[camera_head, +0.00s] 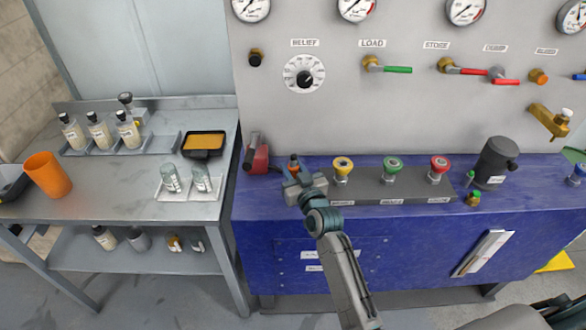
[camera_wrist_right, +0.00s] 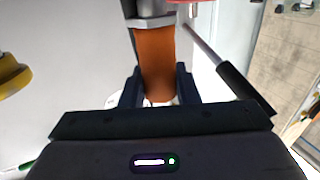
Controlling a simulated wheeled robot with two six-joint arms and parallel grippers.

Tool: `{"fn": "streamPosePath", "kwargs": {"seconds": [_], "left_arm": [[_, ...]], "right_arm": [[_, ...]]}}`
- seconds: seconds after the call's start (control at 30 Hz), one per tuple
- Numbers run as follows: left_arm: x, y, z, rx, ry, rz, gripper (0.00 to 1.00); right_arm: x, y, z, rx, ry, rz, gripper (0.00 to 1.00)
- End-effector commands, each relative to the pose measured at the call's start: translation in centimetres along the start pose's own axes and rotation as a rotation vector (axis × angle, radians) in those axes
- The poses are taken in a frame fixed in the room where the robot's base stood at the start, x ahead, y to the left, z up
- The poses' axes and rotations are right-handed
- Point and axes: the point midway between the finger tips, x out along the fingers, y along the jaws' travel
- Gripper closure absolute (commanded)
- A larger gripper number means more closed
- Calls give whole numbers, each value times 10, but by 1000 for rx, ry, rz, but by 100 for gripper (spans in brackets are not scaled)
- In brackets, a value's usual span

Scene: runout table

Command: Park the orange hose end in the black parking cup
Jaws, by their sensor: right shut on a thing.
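My right gripper (camera_head: 297,184) is over the left end of the grey block on the blue bench. Its jaws (camera_wrist_right: 160,88) are shut on an orange cylindrical hose end (camera_wrist_right: 155,60), which has a grey metal collar above it in the wrist view. In the head view only a small orange bit of the hose end (camera_head: 294,163) shows beyond the gripper; whether it is seated in anything is hidden. A dark upright cup-like cylinder (camera_head: 497,158) stands at the bench's right; I cannot tell whether it is the parking cup. My left gripper is not in view.
Yellow (camera_head: 343,166), green (camera_head: 392,165) and red (camera_head: 440,166) knobs stand in a row right of the gripper. A red tool with a lever (camera_head: 257,158) is close on its left. The gauge panel (camera_head: 340,110) rises behind.

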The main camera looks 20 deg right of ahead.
Motion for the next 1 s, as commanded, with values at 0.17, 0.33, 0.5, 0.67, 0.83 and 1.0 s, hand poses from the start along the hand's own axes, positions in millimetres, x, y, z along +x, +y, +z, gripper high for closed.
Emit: {"fn": "streamPosePath", "kwargs": {"seconds": [0.17, 0.33, 0.5, 0.67, 0.83, 1.0], "left_arm": [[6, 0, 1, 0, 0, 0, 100], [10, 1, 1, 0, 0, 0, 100], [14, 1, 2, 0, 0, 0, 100], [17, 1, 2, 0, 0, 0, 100], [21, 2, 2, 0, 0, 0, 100], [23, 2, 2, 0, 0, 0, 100]], "right_arm": [[0, 0, 5, 0, 2, 0, 100], [0, 0, 9, 0, 2, 0, 100], [0, 0, 14, 0, 2, 0, 100], [0, 0, 18, 0, 2, 0, 100], [0, 0, 22, 0, 2, 0, 100], [0, 0, 24, 0, 2, 0, 68]]}}
